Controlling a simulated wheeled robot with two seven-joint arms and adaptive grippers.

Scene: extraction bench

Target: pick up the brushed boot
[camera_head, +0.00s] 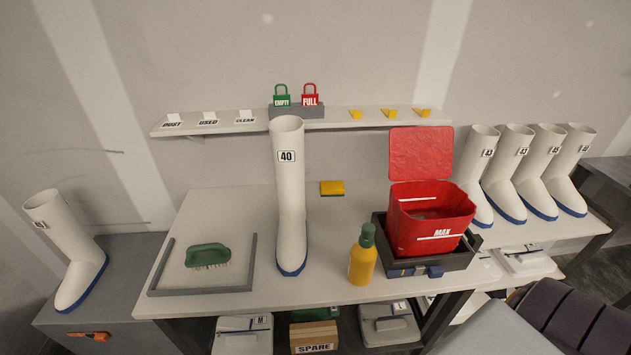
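A tall white boot with a blue sole, marked 40 (290,200), stands upright on the middle of the bench. It is just right of the grey frame (203,290) that holds a green brush (208,255), bristles down. Another white boot (72,250) stands on a lower grey surface at the far left, its label hard to read. Which boot has been brushed cannot be told from their look. Neither of my grippers is in view.
A yellow bottle with green cap (363,262) stands close right of the middle boot. An open red bin (430,220) sits in a dark tray beyond it. A yellow sponge (332,188) lies behind. Several white boots (520,170) stand at right. A shelf (215,125) runs behind.

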